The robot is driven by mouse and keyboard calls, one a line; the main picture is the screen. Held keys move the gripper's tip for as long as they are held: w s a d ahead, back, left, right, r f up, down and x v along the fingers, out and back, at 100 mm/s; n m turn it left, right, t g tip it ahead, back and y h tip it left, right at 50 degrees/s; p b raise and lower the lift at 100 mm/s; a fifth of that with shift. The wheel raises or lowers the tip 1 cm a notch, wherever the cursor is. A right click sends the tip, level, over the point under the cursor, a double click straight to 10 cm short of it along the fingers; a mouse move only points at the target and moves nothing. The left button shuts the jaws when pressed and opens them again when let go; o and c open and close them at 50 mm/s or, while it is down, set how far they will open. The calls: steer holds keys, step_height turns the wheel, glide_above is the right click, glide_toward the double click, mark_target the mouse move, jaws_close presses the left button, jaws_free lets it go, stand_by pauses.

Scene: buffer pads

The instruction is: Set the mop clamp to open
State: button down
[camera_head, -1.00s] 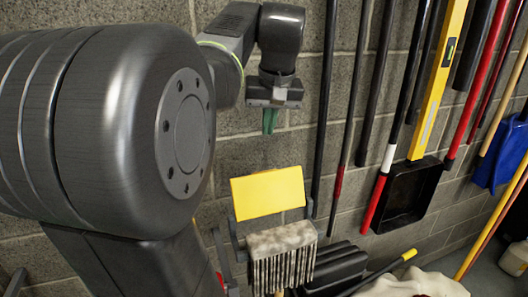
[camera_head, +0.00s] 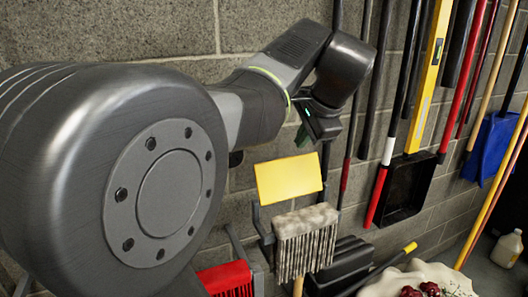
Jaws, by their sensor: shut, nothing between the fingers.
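The mop clamp shows as a yellow plate (camera_head: 289,178) in a grey frame, above a grey-white string mop head (camera_head: 307,240). The plate stands up, tilted slightly, above the strands. My gripper (camera_head: 304,137) is shut and empty, above and a little right of the yellow plate, close to the wall and apart from the plate. Its fingertips are small and partly hidden by my wrist.
Long handles, a yellow level (camera_head: 428,75) and a black dustpan (camera_head: 404,190) line the wall at right. A pale bowl-like thing (camera_head: 430,276) with dark red items sits at lower right.

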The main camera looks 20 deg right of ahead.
mark_target(285, 160)
steer(key=shift+w+r+p+x, duration=0.2)
steer(key=shift+w+x, duration=0.1)
steer(key=shift+x, duration=1.2)
steer(key=shift+w+r+p+x, duration=0.1)
steer(key=shift+w+r+x, duration=0.15)
steer(key=shift+x, duration=1.2)
steer(key=shift+w+r+p+x, duration=0.15)
steer(key=shift+w+x, duration=0.15)
steer(key=shift+x, duration=1.2)
steer(key=shift+a, duration=0.1)
steer(key=shift+w+p, duration=0.1)
steer(key=shift+p, duration=0.2)
steer(key=shift+w+g+p, duration=0.4)
steer(key=shift+w+p, duration=0.05)
steer(key=shift+p, duration=0.35)
steer(key=shift+w+f, duration=0.3)
steer(key=shift+s, duration=0.1)
